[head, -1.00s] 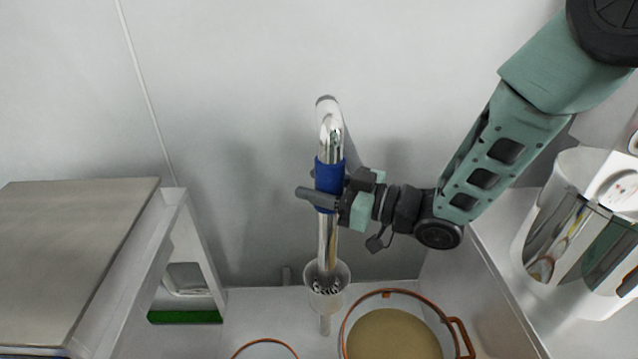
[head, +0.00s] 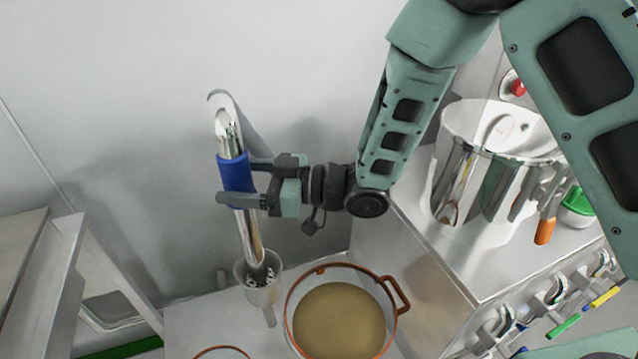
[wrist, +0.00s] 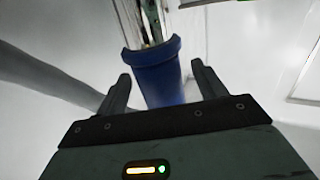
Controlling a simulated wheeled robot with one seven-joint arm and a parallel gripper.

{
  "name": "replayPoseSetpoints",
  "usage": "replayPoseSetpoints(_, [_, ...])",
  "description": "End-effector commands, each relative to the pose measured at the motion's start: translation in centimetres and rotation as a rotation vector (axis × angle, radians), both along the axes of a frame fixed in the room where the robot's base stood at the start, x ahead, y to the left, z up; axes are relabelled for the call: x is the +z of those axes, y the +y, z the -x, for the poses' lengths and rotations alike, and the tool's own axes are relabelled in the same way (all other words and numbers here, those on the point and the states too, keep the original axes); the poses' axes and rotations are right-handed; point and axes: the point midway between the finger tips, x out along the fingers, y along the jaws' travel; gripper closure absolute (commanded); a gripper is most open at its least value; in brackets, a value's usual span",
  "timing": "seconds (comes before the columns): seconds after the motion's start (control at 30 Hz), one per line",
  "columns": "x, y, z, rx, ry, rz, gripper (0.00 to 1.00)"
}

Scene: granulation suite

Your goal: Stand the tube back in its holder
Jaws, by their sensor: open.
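The tube (head: 251,237) is a shiny metal pipe with a bent top and a blue sleeve (head: 236,172). It stands nearly upright, with its lower end inside a clear cup-shaped holder (head: 262,291). My gripper (head: 246,182) is at the height of the blue sleeve, on its right side. In the wrist view the jaws (wrist: 160,92) are spread apart, with the blue sleeve (wrist: 160,80) between or just beyond their tips. I cannot tell whether a finger touches it. The tube's bottom end inside the holder is partly hidden.
A copper-rimmed pan (head: 338,318) of tan material sits right of the holder. A steel vessel (head: 490,165) stands on the bench at right, above hanging coloured-handled tools (head: 565,326). A metal table (head: 35,265) is at left. The wall is behind the tube.

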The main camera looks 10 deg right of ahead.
Motion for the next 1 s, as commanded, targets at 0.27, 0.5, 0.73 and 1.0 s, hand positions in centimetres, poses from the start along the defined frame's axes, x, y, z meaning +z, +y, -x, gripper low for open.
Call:
replayPoseSetpoints(0.27, [-0.2,-6.7,1.3,-0.006,0.002,0.002,0.3])
replayPoseSetpoints(0.5, [-0.1,-11.6,2.5,-0.004,0.001,0.0,0.3])
replayPoseSetpoints(0.73, [0.0,-14.0,3.1,-0.002,0.0,-0.001,0.3])
replayPoseSetpoints(1.0, [0.0,-14.3,3.2,0.001,-0.001,-0.001,0.3])
